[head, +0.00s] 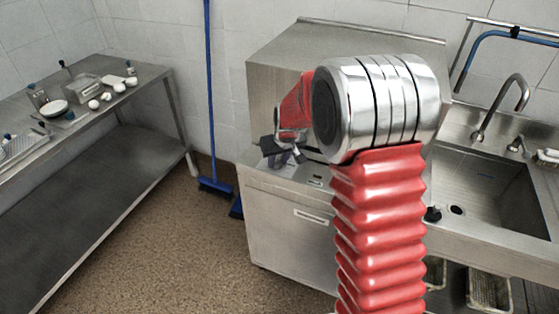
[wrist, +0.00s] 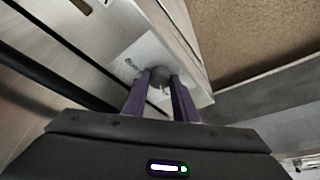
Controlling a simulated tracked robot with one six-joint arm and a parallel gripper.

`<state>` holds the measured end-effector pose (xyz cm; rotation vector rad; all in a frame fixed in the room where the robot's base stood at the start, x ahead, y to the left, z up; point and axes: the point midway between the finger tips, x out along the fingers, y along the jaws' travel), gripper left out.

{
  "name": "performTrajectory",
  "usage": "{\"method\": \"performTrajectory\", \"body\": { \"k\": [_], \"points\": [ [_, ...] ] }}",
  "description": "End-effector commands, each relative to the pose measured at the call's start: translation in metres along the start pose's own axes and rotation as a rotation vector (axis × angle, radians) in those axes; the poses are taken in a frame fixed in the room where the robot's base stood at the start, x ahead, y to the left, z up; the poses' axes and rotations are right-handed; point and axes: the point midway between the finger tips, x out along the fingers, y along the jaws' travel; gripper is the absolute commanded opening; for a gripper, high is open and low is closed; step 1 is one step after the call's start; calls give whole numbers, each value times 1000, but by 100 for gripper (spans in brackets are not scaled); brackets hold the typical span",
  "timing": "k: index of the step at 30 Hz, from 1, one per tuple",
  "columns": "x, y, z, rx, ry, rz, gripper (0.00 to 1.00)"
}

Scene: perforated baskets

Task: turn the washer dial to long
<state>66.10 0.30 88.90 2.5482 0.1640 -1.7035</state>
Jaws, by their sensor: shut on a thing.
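The washer (head: 285,225) is a stainless steel cabinet with a sloped hood, left of the sink in the head view. Its dial (wrist: 159,74) is a small dark round knob on a light label panel in the wrist view. My gripper (wrist: 160,88) is shut on the dial, with one purple-grey finger on each side of it. In the head view my gripper (head: 280,152) is at the washer's front top edge, and the dial cannot be made out there.
A steel sink (head: 490,185) with a tap stands right of the washer. A blue broom (head: 209,110) leans on the wall left of it. A steel table (head: 150,78) with dishes and small white items is at far left. The brown floor between is clear.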

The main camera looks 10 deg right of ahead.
Motion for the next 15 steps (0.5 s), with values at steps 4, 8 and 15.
{"method": "performTrajectory", "body": {
  "k": [4,8,15],
  "points": [
    [0,0,0,34,1,16,4],
    [0,0,0,80,1,34,4],
    [0,-2,0,187,1,79,4]
  ]
}}
